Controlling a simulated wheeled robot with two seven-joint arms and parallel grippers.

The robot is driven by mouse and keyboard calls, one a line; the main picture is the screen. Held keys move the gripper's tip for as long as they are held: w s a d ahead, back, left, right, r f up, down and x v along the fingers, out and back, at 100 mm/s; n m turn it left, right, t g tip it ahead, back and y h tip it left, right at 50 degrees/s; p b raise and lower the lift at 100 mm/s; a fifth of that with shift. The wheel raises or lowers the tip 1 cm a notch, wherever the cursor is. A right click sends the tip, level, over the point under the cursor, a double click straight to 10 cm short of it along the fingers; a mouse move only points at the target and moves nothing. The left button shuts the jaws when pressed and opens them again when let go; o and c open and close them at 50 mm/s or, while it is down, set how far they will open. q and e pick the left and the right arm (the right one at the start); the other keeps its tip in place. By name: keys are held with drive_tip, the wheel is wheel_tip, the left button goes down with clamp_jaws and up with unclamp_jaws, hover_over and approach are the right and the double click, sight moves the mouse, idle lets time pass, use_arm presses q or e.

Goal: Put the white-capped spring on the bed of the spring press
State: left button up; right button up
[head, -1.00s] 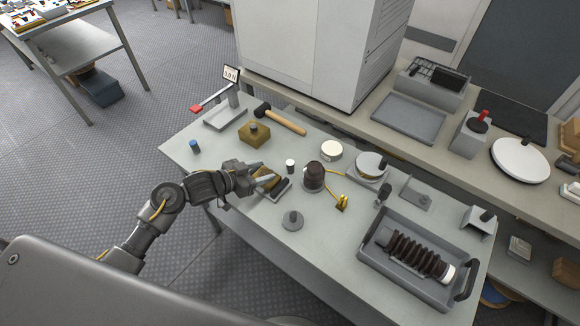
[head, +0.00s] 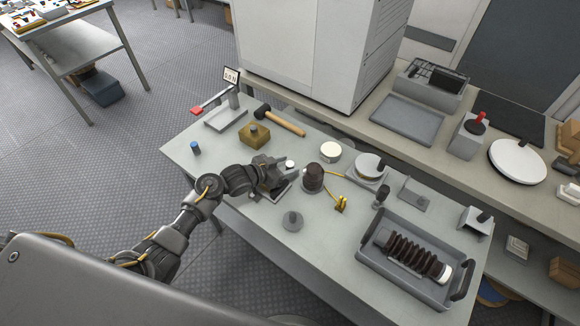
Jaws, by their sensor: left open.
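The white-capped spring (head: 290,163) stands upright on the table; only its white cap shows past my left gripper, which hides its body. My left gripper (head: 287,172) is open at the spring, with its fingers beside and in front of it; I cannot tell whether they touch it. The spring press (head: 232,103) stands at the far left of the table, with a red-tipped lever and a small display reading 0.0 N. Its flat grey bed (head: 222,119) looks empty. My right gripper is not in view.
A blue-capped cylinder (head: 196,148) stands at the left edge. A brass block (head: 254,135) and a mallet (head: 284,123) lie between the press and my gripper. A dark ribbed dome (head: 313,177) is close on the right. A grey tray (head: 368,262) holds a ribbed part.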

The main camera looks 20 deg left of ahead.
use_arm(q)
drive_tip(key=shift+w+d+f, duration=0.1)
drive_tip(key=shift+w+d, duration=0.05)
clamp_jaws()
idle(0.4)
drive_tip(key=shift+r, duration=0.5)
drive_tip(key=r, duration=0.1)
drive_tip(key=r+b, duration=0.1)
drive_tip(key=shift+s+r, duration=0.25)
drive_tip(key=shift+r, duration=0.1)
drive_tip(key=s+d+r, duration=0.4)
drive_tip(key=s+r, duration=0.4)
drive_tip(key=r, duration=0.1)
drive_tip(key=s+d+r+n+t+y, duration=0.1)
drive_tip(key=s+d+r, duration=0.4)
drive_tip(key=s+r, duration=0.3)
drive_tip(key=shift+s+d+r+n+b, duration=0.15)
drive_tip(key=shift+d+r+n+b, duration=0.15)
drive_tip(key=shift+r+b, duration=0.05)
